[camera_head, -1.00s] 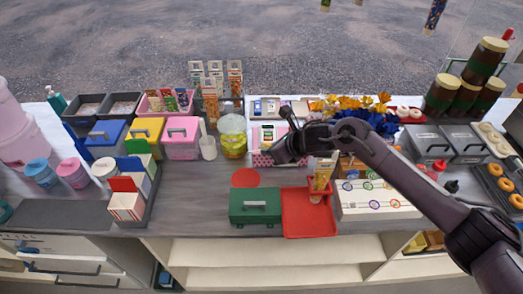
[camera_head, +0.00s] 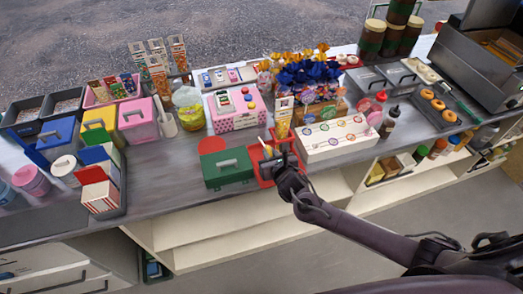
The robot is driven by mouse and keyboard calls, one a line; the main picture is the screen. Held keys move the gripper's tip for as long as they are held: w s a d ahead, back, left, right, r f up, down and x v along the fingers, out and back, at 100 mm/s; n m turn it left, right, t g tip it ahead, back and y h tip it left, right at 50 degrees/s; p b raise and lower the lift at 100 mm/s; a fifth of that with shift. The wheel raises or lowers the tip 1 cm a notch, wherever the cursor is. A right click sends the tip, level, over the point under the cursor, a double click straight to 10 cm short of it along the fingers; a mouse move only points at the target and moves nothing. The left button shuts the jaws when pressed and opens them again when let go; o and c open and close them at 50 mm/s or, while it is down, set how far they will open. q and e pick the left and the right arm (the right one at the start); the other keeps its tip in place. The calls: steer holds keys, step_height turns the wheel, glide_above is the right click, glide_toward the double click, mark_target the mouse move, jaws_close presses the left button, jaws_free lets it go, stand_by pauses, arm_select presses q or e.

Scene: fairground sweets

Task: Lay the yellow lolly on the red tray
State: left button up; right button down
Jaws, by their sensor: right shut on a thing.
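The red tray (camera_head: 254,160) lies on the counter just right of the green box (camera_head: 228,170). My right gripper (camera_head: 282,164) is low over the right part of the tray and hides much of it. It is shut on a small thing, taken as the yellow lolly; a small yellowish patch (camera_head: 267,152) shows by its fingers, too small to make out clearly. I cannot tell whether the lolly touches the tray. My left gripper is not in view.
A white box with coloured rings (camera_head: 332,140) stands close right of the tray. A tall patterned packet (camera_head: 284,114) stands behind it. A pink spotted box (camera_head: 236,114) and blue and orange sweets (camera_head: 308,72) are farther back. The counter's front edge is near the tray.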

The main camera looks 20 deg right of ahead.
steer(key=shift+w+f+b, duration=0.1)
steer(key=shift+f+b, duration=2.6)
steer(key=shift+f, duration=0.3)
steer(key=shift+r, duration=0.1)
steer(key=c, duration=1.3)
jaws_free()
steer(key=shift+c, duration=0.2)
steer(key=s+r+p, duration=0.7)
steer(key=p, duration=0.1)
steer(key=shift+s+d, duration=0.2)
